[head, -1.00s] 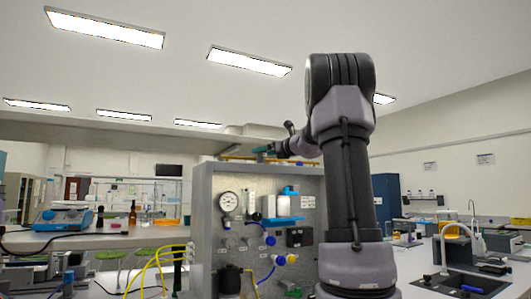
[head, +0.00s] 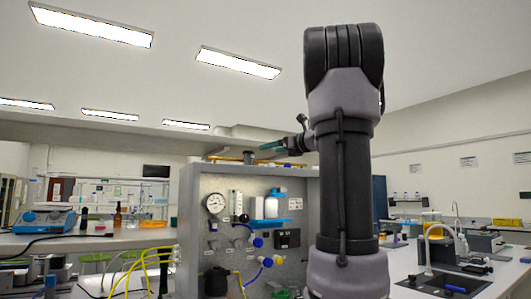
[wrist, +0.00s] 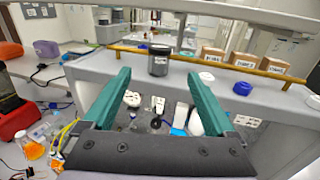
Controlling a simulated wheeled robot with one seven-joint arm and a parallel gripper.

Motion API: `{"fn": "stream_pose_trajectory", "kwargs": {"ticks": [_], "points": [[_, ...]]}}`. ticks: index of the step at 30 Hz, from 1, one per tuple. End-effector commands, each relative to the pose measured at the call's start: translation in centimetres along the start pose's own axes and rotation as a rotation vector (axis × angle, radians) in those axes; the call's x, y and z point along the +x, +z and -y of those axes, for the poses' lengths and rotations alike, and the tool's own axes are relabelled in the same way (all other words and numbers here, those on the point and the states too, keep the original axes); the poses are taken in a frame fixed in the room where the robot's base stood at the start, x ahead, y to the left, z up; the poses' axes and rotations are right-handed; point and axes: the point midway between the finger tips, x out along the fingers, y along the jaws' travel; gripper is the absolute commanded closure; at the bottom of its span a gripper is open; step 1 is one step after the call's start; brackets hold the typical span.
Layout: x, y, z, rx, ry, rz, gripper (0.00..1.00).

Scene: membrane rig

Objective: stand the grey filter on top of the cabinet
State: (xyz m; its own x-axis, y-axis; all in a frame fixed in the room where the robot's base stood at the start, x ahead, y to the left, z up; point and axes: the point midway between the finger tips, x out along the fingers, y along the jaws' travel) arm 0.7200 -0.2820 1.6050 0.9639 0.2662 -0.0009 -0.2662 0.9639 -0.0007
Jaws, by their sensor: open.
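The grey filter (wrist: 159,61), a dark grey cylinder with a lighter band, stands upright on top of the cabinet (wrist: 90,65), near a brass rail, in the wrist view. In the head view a small dark shape on the cabinet (head: 187,215) top looks like the filter (head: 248,157). My gripper (wrist: 157,75) is open, with its two teal fingers wide apart. The filter shows between and beyond the fingertips, with clear gaps on both sides. In the head view my gripper (head: 264,146) is above the cabinet top, to the right of the filter.
A brass rail (wrist: 185,57) runs along the cabinet top. Several small labelled boxes (wrist: 246,62) stand behind it, and a blue cap (wrist: 242,88) lies to the right. The cabinet front carries a gauge (head: 215,203), bottles and yellow tubes. A shelf (head: 90,131) hangs behind.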

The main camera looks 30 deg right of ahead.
Motion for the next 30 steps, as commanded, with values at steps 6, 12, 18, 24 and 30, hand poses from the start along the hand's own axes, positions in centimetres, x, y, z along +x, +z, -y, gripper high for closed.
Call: {"fn": "stream_pose_trajectory", "kwargs": {"ticks": [6, 12, 18, 24, 30], "points": [[-0.5, -0.3, -0.9, -0.026, 0.014, -0.013, 0.09], [-1.4, -6.1, -11.3, -0.429, 0.203, -0.204, 0.09], [-8.8, -17.7, -24.5, -1.291, 0.639, -0.393, 0.09], [-16.0, -25.5, -28.3, -2.008, 1.007, -0.389, 0.09], [-18.3, -27.8, -28.4, -2.274, 1.146, -0.361, 0.09]]}}
